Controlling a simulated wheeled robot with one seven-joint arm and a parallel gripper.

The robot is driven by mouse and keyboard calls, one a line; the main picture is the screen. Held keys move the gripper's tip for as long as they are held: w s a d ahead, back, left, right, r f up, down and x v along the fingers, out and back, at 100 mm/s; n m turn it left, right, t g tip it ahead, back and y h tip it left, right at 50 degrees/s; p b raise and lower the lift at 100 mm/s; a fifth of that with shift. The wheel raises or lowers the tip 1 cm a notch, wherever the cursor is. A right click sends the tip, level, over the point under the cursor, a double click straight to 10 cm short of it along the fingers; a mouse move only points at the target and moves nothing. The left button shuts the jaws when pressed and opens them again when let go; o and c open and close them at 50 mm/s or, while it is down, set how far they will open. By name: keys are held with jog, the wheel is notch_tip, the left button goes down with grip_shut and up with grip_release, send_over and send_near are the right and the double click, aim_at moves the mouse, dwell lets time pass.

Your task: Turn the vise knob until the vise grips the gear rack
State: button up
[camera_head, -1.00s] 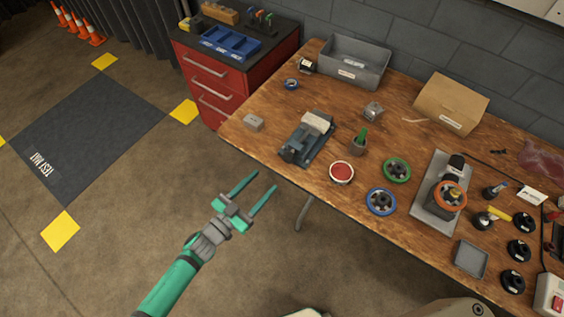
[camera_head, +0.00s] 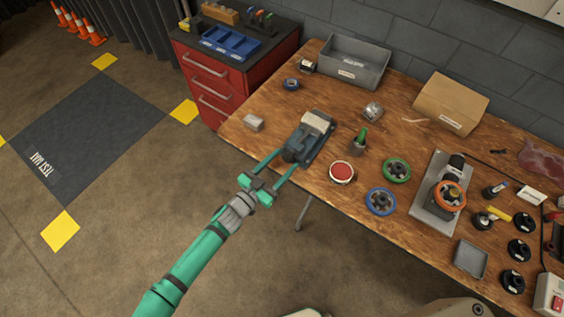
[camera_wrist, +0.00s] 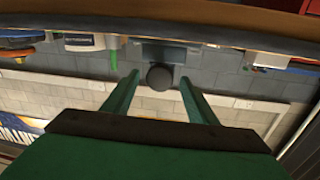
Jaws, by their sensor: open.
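The dark blue-grey vise (camera_head: 304,146) sits at the table's near-left edge. A pale block (camera_head: 316,122) lies at its far end; I cannot tell whether this is the gear rack. My gripper (camera_head: 285,161) is open, its two green fingers pointing at the vise's near end. In the wrist view, the vise (camera_wrist: 165,52) shows between and beyond the fingers. Its dark round knob (camera_wrist: 160,77) lies in the gap between the fingertips, with space visible on both sides. The knob is hidden in the head view.
A small grey block (camera_head: 253,122) stands left of the vise on the wooden table (camera_head: 335,203). A cup with a green-handled tool (camera_head: 359,143) and a red round item (camera_head: 342,173) are to the right. The floor before the table is clear.

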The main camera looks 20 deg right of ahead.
jog(key=c, duration=1.1)
jog(key=shift+o, duration=0.2)
jog(key=m, duration=0.3)
jog(key=shift+m, duration=0.4)
jog(key=m, duration=0.3)
jog(key=shift+s+y, duration=0.1)
jog(key=shift+y, duration=0.2)
jog(key=m, duration=0.6)
jog(key=shift+s+d+y, duration=0.1)
jog(key=shift+y, duration=0.3)
jog(key=shift+m, duration=0.4)
